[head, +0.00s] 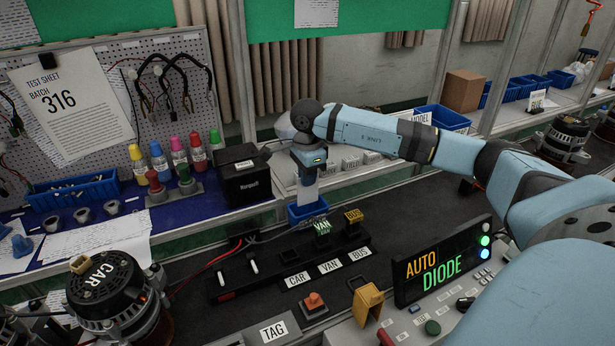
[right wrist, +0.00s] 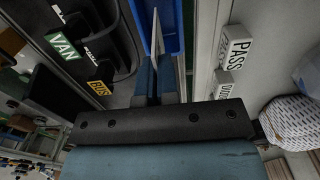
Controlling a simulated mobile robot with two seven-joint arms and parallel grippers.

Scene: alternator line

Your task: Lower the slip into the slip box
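My right gripper (head: 309,177) points down over the small blue slip box (head: 308,212). It is shut on the pale slip (head: 308,193), which hangs upright below the fingers. In the head view the slip's lower end meets the box's opening; how deep it sits inside is hard to tell. In the right wrist view the slip (right wrist: 155,36) shows nearly edge-on between the fingers (right wrist: 158,78), with the blue box (right wrist: 172,30) beyond and around its far end. My left gripper is not in view.
A black rack with green VAN (head: 322,227) and yellow BUS (head: 354,216) plugs stands in front of the box. A black device (head: 243,174) is to its left. PASS and other label blocks (right wrist: 236,47) lie on the shelf behind. The AUTO DIODE display (head: 442,261) is at front right.

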